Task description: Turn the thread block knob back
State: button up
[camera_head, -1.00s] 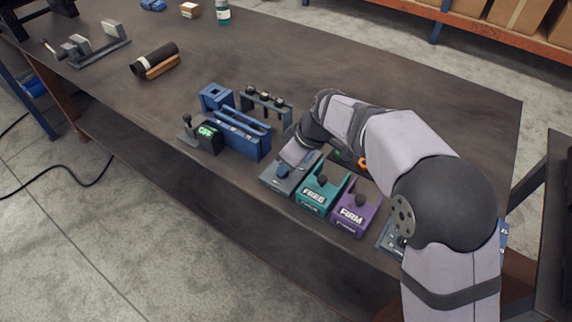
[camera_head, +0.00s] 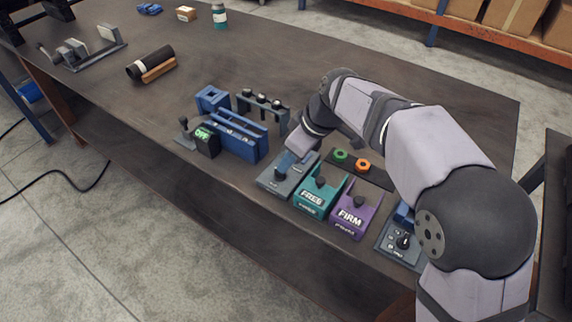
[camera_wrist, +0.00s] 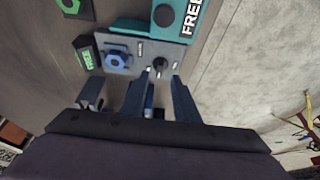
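The thread block is a grey-blue block (camera_head: 270,183) at the table's front edge, left of the teal block. It carries a small black knob (camera_head: 279,174), and a blue patch shows behind it. In the wrist view the black knob (camera_wrist: 160,65) stands beside a blue hexagonal part (camera_wrist: 117,60) on the same block. My gripper (camera_wrist: 158,79) is open. Its two fingers are apart, with the knob in line between and just beyond their tips. I cannot tell whether they touch it. In the head view my wrist is just behind the block and the fingertips are hard to make out.
The teal block (camera_head: 315,198) and purple block (camera_head: 356,212) stand close on the right. A dark panel with green and orange rings (camera_head: 362,165) lies behind. A blue fixture (camera_head: 240,140) and black OFF box (camera_head: 205,142) stand left.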

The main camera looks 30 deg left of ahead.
jog(key=shift+v, duration=1.1)
jog(key=shift+d, duration=0.1)
